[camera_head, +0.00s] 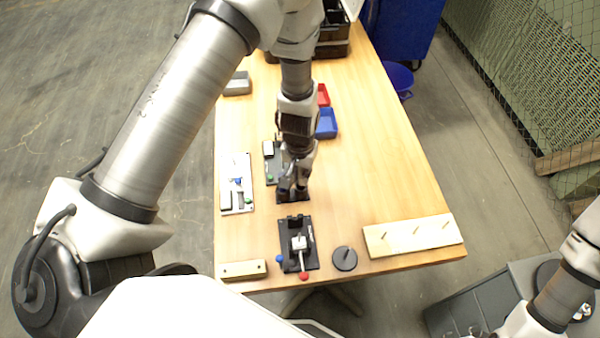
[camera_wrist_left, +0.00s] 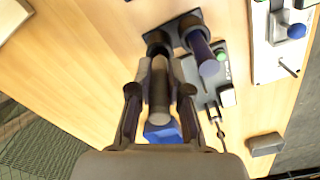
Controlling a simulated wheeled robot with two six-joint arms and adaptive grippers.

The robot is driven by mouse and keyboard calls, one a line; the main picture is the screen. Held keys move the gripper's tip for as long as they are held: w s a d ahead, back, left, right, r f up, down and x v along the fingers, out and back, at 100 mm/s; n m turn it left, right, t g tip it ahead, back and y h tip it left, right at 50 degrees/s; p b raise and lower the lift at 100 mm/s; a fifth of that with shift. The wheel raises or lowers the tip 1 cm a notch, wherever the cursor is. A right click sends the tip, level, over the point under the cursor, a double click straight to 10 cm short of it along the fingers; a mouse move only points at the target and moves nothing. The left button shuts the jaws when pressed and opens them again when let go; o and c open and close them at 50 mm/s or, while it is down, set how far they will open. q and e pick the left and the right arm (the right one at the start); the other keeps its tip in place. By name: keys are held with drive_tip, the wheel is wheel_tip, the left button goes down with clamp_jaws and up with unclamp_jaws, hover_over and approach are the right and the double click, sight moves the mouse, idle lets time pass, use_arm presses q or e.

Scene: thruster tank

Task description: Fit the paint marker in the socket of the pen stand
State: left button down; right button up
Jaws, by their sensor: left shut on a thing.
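My left gripper (camera_head: 294,184) is over the dark pen stand (camera_head: 290,198), near the middle of the table. In the left wrist view, my left gripper (camera_wrist_left: 159,95) is shut on the paint marker (camera_wrist_left: 159,80), a grey-brown cylinder between the two fingers. Its far end is at a dark round socket of the pen stand (camera_wrist_left: 178,40). I cannot tell whether the end is inside the socket or just above it. A dark blue cylinder (camera_wrist_left: 205,58) stands in the other side of the stand.
A black fixture with a red knob (camera_head: 303,262), a black disc (camera_head: 344,258) and a pegged wooden board (camera_head: 412,235) lie toward the near edge. A white panel (camera_head: 236,170) lies left of the stand. Blue (camera_head: 326,124) and red bins stand behind. The table right of the stand is clear.

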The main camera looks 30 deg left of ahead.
sight(300, 182)
use_arm(q)
drive_tip(key=shift+f, duration=0.4)
drive_tip(key=shift+f+b, duration=0.6)
drive_tip(key=shift+b, duration=0.15)
drive_tip(key=shift+f+b, duration=0.6)
drive_tip(key=shift+f, duration=0.1)
drive_tip(key=shift+f, duration=0.25)
idle(0.3)
drive_tip(key=c, duration=1)
unclamp_jaws()
drive_tip(key=shift+r, duration=0.1)
